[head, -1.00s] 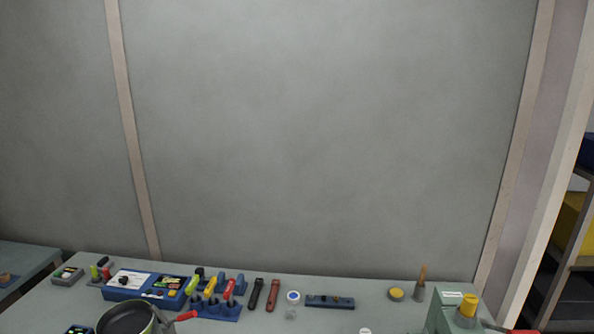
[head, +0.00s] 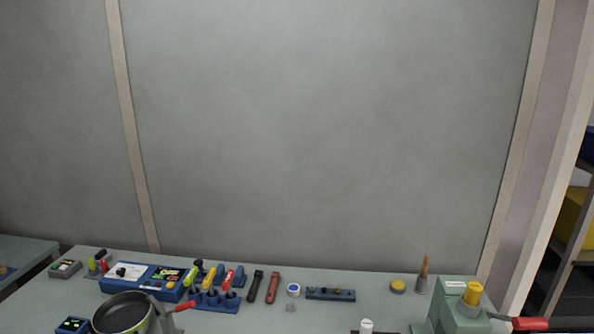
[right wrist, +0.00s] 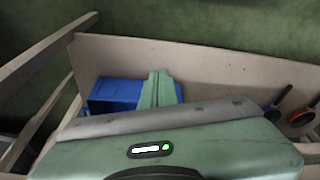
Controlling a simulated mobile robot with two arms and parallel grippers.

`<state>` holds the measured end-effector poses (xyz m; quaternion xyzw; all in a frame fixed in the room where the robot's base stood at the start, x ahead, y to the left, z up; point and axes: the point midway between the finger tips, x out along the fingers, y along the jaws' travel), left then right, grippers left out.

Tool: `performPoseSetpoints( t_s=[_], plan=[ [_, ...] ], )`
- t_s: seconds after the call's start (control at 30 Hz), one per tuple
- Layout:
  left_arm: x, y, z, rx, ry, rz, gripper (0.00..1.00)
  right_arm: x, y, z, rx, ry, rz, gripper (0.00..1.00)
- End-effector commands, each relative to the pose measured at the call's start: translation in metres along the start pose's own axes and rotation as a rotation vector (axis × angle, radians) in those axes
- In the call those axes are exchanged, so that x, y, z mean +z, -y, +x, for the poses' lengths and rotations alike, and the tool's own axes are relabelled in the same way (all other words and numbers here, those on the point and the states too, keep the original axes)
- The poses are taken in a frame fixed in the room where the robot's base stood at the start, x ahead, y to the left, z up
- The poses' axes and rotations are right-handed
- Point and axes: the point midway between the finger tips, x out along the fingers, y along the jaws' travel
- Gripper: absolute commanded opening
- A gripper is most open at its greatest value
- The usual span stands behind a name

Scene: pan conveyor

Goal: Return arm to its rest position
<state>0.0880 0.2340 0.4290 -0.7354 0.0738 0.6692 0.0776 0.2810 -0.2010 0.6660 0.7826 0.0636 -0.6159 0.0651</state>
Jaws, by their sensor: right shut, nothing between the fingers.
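My right gripper (right wrist: 160,76) shows in the right wrist view. Its two green fingers are together and empty beyond the green housing with a small lit indicator. Neither gripper shows in the head view, and my left gripper is in no view.
A shelf (head: 570,265) stands at the right.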

Motion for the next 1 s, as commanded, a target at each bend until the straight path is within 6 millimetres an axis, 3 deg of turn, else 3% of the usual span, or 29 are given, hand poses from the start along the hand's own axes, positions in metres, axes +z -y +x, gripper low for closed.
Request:
performPoseSetpoints(
  t_s=[0.03, 0.1, 0.3, 0.4, 0.6, 0.7, 1.0],
  plan=[
    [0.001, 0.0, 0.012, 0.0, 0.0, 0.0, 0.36, 0.018, 0.002, 0.039, -0.002, 0.022, -0.002, 0.0],
    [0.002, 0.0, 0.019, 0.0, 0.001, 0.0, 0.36, 0.042, 0.003, 0.079, -0.003, 0.038, -0.005, 0.0],
    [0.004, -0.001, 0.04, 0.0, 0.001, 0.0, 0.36, 0.122, 0.007, 0.173, -0.008, 0.084, -0.015, 0.0],
    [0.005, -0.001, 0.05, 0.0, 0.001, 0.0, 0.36, 0.167, 0.009, 0.208, -0.01, 0.106, -0.021, 0.0],
    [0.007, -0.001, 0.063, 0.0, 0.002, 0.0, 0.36, 0.236, 0.009, 0.242, -0.013, 0.135, -0.029, 0.0],
    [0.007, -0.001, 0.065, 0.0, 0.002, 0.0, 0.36, 0.254, 0.009, 0.247, -0.013, 0.141, -0.031, 0.0],
    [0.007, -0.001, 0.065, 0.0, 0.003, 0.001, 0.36, 0.262, 0.009, 0.248, -0.013, 0.143, -0.032, 0.0]
  ],
)
